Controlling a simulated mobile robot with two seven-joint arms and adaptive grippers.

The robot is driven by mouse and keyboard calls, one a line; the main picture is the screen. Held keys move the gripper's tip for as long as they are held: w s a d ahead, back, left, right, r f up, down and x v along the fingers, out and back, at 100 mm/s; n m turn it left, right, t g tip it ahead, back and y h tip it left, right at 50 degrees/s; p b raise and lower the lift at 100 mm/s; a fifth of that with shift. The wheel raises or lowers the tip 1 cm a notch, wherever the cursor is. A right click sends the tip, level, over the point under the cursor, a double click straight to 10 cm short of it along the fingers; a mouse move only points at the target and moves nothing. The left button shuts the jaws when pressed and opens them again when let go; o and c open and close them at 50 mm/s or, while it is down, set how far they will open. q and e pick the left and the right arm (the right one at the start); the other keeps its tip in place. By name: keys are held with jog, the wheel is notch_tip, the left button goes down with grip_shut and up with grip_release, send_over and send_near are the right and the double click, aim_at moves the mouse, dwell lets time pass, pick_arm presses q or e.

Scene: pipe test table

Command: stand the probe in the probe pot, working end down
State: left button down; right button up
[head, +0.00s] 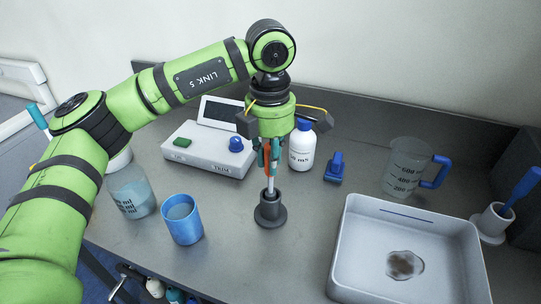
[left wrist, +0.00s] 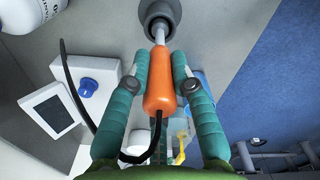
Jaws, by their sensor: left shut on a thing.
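The probe has an orange handle (left wrist: 160,88), a pale metal shaft (left wrist: 158,34) and a black cable from its handle end. My left gripper (head: 268,158) is shut on the orange handle, with one teal finger on each side in the left wrist view (left wrist: 160,75). The probe is about upright, shaft downward. The grey probe pot (head: 270,211) stands on the bench directly below; it also shows in the left wrist view (left wrist: 148,12). The shaft's lower end meets the pot's mouth in the head view; its tip is hidden, and I cannot tell how deep it is. My right gripper is out of view.
A white meter (head: 205,152) and a white bottle (head: 302,147) stand behind the pot. A blue cup (head: 183,226) and a glass bottle (head: 131,193) stand left. A blue object (head: 335,168), a jug (head: 405,168) and a white tray (head: 345,232) are to the right.

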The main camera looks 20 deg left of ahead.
pick_arm(q)
jog(key=shift+f, duration=0.1)
jog(key=c, duration=1)
grip_release()
notch_tip(320, 180, up, 12)
jog(key=shift+r, duration=0.1)
